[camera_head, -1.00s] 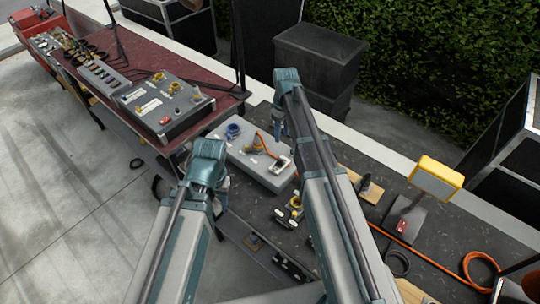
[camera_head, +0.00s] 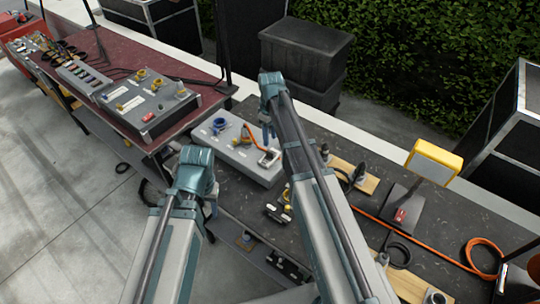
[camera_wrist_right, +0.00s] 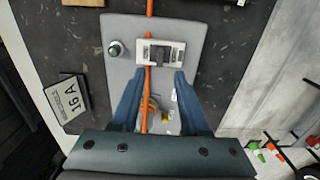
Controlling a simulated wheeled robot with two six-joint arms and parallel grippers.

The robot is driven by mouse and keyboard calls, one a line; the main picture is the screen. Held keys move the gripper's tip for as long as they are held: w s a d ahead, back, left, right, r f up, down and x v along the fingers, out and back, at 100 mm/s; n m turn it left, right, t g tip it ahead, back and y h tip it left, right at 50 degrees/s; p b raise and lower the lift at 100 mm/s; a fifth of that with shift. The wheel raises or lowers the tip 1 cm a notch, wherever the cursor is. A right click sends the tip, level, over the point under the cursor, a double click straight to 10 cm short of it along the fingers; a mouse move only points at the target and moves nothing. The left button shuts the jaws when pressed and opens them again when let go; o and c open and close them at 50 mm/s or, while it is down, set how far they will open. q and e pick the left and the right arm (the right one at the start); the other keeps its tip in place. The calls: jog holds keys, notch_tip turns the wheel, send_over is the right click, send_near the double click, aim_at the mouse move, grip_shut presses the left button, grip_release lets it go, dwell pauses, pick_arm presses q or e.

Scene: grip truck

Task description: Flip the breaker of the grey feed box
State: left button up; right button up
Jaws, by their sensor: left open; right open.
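The grey feed box (camera_head: 228,152) lies on the dark bench top in the head view, with a blue socket, a yellow part and an orange cable. Its breaker (camera_head: 268,159) sits near the right end. In the right wrist view the breaker (camera_wrist_right: 177,52) is a white housing with a dark toggle, ahead of the fingertips; its position is unclear. My right gripper (camera_wrist_right: 156,78) is open and empty over the box (camera_wrist_right: 192,70), fingers on either side of the orange cable. In the head view its fingers (camera_head: 268,134) hang by the breaker. My left gripper (camera_head: 212,207) is open near the bench's front edge, partly hidden.
A 16A plate (camera_wrist_right: 67,101) stands beside the box. A larger grey box (camera_head: 150,101) is on the red table at left. Black cases (camera_head: 303,60) stand behind. A yellow-topped lamp (camera_head: 434,161) and orange cable (camera_head: 425,249) are at right.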

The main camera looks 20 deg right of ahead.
aim_at(270, 151)
notch_tip(270, 151, down, 7)
jog(key=b, duration=0.6)
grip_shut()
